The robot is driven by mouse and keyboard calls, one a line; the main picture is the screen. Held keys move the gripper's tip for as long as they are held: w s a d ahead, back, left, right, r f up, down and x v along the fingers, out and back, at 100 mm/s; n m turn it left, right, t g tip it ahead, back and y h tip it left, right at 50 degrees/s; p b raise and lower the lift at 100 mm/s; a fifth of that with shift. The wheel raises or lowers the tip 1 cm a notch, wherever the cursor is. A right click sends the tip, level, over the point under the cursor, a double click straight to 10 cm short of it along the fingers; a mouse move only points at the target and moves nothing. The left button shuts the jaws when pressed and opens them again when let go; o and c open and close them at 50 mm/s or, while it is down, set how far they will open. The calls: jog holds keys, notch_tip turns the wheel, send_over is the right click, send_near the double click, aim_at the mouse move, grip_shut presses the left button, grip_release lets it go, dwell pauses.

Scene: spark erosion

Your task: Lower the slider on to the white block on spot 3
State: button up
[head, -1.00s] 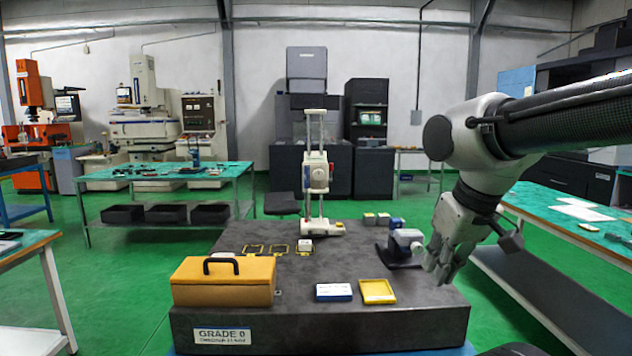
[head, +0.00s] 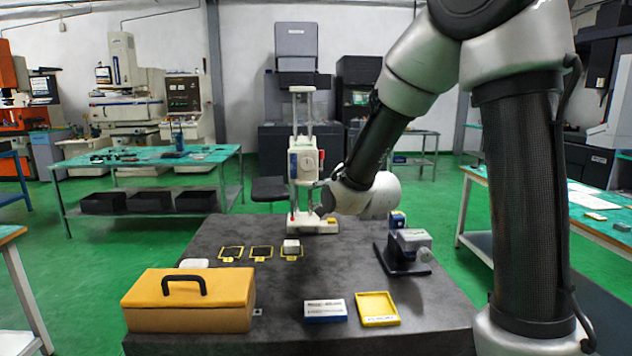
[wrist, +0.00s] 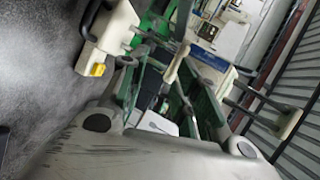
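The height gauge stands at the back of the dark plate. Its white slider (head: 305,160) sits partway up two upright posts, above the gauge base (head: 318,226). The slider also shows in the wrist view (wrist: 181,62). The white block (head: 291,245) sits on the rightmost of three yellow-framed spots (head: 291,257), in front and left of the gauge base, apart from the slider. My gripper is mostly hidden behind my wrist in the head view, close to the right of the gauge.
A yellow case (head: 190,305) stands at the plate's front left. A blue-and-white box (head: 325,311) and a yellow tray (head: 377,308) lie at the front. A dark-based grey device (head: 408,252) stands on the right. The plate's middle is clear.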

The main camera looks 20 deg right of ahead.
aim_at(308, 184)
jog(key=w, duration=0.2)
jog(key=w+a+m, duration=0.1)
jog(key=w, duration=0.2)
jog(key=w+m+t, duration=0.1)
jog(key=w, duration=0.2)
jog(key=shift+a+r, duration=0.3)
jog(key=shift+r, duration=0.05)
grip_shut()
